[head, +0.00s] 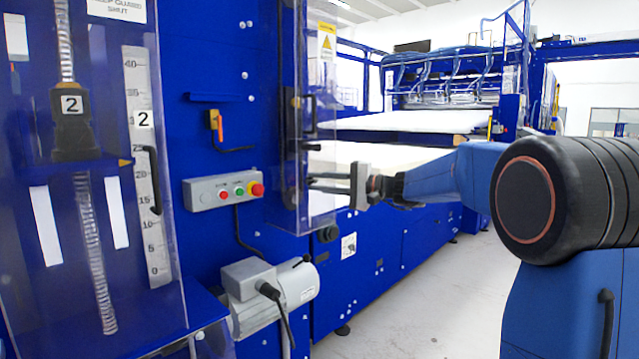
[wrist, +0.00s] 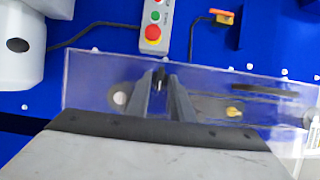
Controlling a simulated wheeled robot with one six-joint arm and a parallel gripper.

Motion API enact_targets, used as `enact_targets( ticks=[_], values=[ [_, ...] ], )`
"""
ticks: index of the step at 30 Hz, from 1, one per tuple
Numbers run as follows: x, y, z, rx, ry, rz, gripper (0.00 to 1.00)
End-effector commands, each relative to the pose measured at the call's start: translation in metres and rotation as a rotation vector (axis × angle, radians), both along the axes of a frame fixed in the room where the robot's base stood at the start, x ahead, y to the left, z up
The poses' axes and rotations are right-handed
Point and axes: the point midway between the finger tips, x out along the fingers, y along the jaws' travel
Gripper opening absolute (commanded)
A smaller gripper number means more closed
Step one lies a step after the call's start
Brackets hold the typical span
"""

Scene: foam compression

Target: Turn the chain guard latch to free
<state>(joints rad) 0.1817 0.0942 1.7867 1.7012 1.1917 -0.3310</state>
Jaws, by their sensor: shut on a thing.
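The clear chain guard (head: 290,150) stands upright on the blue machine, right of the control box in the head view. It also shows in the wrist view as a transparent panel (wrist: 90,72). My gripper (head: 318,182) reaches in from the right to the guard's lower part. In the wrist view the two grey fingers of my gripper (wrist: 162,82) are shut on a small dark piece, the latch (wrist: 160,74), in front of the panel. The fingers hide most of the latch, so its exact angle cannot be told.
A grey control box (head: 223,191) with red and green buttons is left of the guard; it also shows in the wrist view (wrist: 155,25). A grey motor (head: 268,290) juts out below. A black handle (head: 311,115) is on the guard above my gripper. The floor (head: 420,300) is clear.

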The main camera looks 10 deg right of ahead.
Motion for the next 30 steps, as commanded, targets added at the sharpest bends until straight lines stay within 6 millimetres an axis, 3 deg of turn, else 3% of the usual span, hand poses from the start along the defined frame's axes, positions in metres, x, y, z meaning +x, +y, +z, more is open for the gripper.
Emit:
enact_targets(
  ticks=[13,14,15,25,30],
  values=[
    [0.000,0.000,-0.001,0.009,0.008,-0.001,0.00],
    [0.000,0.000,-0.001,0.009,0.008,-0.001,0.23],
    [0.000,0.000,-0.001,0.008,0.007,-0.001,0.26],
    [-0.001,-0.002,0.000,0.008,0.005,-0.001,0.26],
    [-0.010,-0.016,0.000,0.007,0.006,-0.003,0.26]
  ],
)
